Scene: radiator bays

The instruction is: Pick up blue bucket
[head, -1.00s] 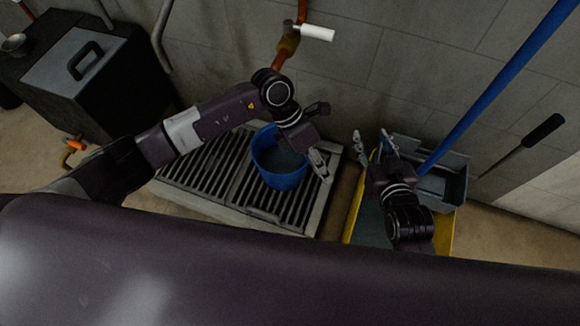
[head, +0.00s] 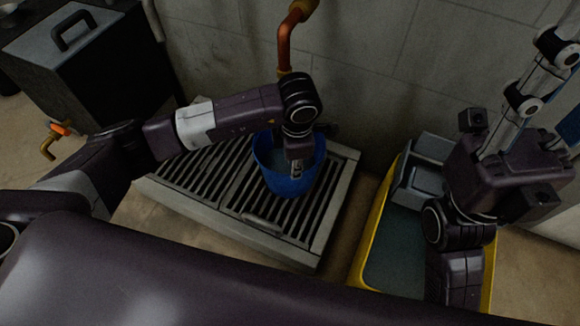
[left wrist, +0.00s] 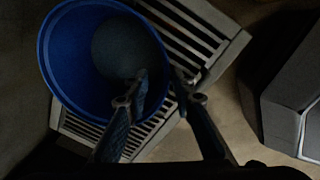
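The blue bucket (head: 288,187) stands upright on the slatted grate in the head view. In the left wrist view the bucket (left wrist: 60,75) fills the upper left, with its round opening facing the camera. My left gripper (head: 297,172) reaches down at the bucket's right side. In the left wrist view the left gripper (left wrist: 160,75) has its fingers apart, one over the bucket's inside and one just outside the rim. I cannot tell whether either finger touches the rim. My right gripper (head: 540,75) is raised at the right, its finger opening unclear.
The grate (head: 335,205) has a pale raised frame. A yellow mop bucket (head: 365,255) with a grey wringer (head: 425,165) stands right of it, close to my right arm. A dark box (head: 95,65) stands at the left. An orange pipe (head: 284,50) comes down the wall behind.

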